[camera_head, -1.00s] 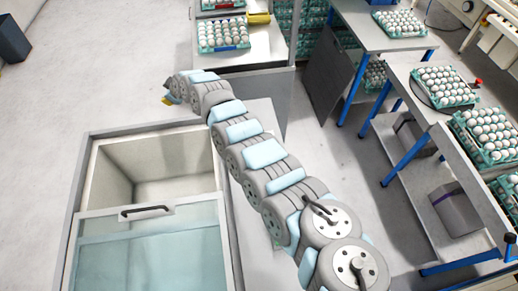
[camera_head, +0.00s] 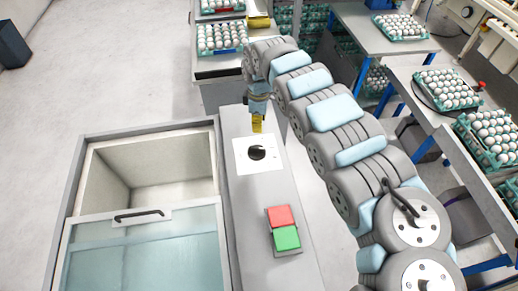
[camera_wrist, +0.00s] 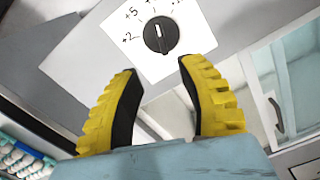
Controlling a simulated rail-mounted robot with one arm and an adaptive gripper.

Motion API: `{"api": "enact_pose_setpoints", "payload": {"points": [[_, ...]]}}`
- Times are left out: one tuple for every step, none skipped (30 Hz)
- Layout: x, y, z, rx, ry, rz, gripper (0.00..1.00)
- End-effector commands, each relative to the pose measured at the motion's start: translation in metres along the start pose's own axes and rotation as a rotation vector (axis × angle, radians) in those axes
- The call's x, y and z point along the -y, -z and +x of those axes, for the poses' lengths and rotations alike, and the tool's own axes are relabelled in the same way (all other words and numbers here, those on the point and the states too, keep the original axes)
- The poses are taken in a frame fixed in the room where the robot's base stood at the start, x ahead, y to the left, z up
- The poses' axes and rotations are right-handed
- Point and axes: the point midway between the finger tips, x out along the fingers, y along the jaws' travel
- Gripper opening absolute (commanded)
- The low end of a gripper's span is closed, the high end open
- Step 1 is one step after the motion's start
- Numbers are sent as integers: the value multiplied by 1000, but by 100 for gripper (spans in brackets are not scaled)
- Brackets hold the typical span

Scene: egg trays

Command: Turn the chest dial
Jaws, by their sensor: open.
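The black chest dial (camera_head: 256,153) sits on a white square plate on the grey top panel beside the chest opening. In the wrist view the dial (camera_wrist: 161,34) is round with a raised grip and a white line, and markings such as "+2" and "+5" are printed around it. My gripper (camera_head: 257,125) points down just behind the dial in the head view. In the wrist view its yellow, black-padded fingers (camera_wrist: 159,68) are spread apart and empty, with the dial ahead of the gap between their tips, not between the pads.
The chest (camera_head: 79,165) has an open compartment at left and a glass lid (camera_head: 143,255) with a black handle. Red (camera_head: 279,216) and green (camera_head: 287,238) buttons sit on the same panel in front of the dial. Tables with egg trays stand behind and right.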

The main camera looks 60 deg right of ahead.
Motion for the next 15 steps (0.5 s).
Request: {"api": "enact_pose_setpoints", "payload": {"points": [[2, 1, 10, 0, 4, -2, 40], [2, 1, 15, 0, 5, -2, 40], [2, 1, 21, 0, 5, -2, 40], [2, 1, 26, 0, 4, -1, 40], [2, 1, 31, 1, 4, -1, 40], [2, 1, 38, 0, 5, -1, 40], [2, 1, 43, 0, 5, -1, 40], [2, 1, 47, -1, 4, -1, 40], [1, 1, 53, -2, 4, -1, 40], [1, 2, 57, -3, 3, -1, 40], [1, 2, 61, -2, 2, -2, 40], [1, 2, 66, -2, 0, -2, 40], [1, 2, 71, -2, 0, -2, 40], [0, 2, 74, -3, 0, -1, 40], [0, 2, 80, -3, -1, 0, 40]]}}
